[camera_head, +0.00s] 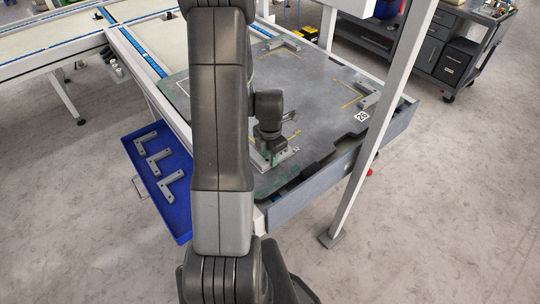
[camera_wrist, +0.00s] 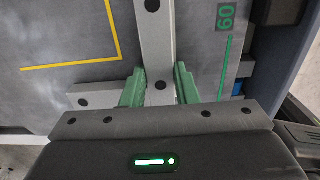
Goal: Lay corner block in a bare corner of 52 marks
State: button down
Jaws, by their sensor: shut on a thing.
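My gripper (camera_head: 273,152) is over the near edge of the dark grey board (camera_head: 305,90). In the wrist view, its green fingers (camera_wrist: 160,88) are shut on a grey L-shaped corner block (camera_wrist: 154,38). One leg runs up the picture and the other runs left. A yellow corner mark (camera_wrist: 119,59) lies on the board inside the block's angle, apart from the legs. I cannot tell whether the block touches the board. Other corner blocks lie at the board's far corner (camera_head: 284,44) and right corner (camera_head: 369,96), by yellow marks. No "52" is clearly readable.
A blue tray (camera_head: 128,143) at the left holds three L-shaped blocks (camera_head: 159,160). A green line and "60" (camera_wrist: 226,17) are right of the held block. A grey post (camera_head: 378,125) stands before the table's right side. Conveyors (camera_head: 50,45) lie far left.

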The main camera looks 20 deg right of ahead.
jog(key=c, duration=1.1)
grip_release()
notch_tip(320, 180, up, 12)
jog(key=shift+r+p, duration=0.1)
jog(key=shift+p, duration=0.85)
